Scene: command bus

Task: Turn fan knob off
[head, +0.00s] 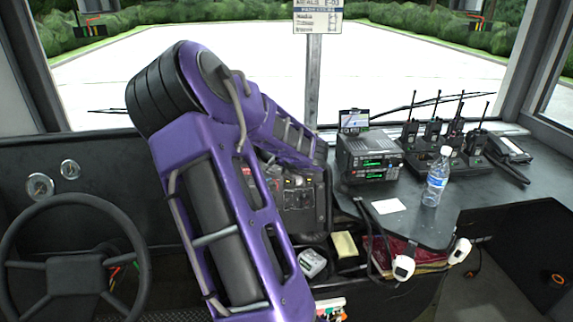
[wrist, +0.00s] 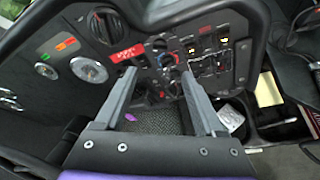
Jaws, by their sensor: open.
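The dashboard control panel (wrist: 208,42) fills the upper middle of the wrist view, with several small dark knobs and lit switches. One knob (wrist: 167,60) has a red and blue arc around it. Another dark knob (wrist: 158,43) sits just above it. I cannot tell which one is the fan knob. My gripper (wrist: 159,74) is open and empty, its two fingers pointing at the panel on either side of the red and blue knob. I cannot tell whether a fingertip touches the panel. In the head view the panel (head: 298,197) is partly hidden by my purple arm, and my gripper is hidden.
A steering wheel (head: 75,262) stands at the left. On the right counter are stacked radios (head: 368,158), handheld radios in chargers (head: 433,140) and a water bottle (head: 437,178). A raised panel rim (wrist: 255,35) curves along the panel's right. An open bin with loose items lies below.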

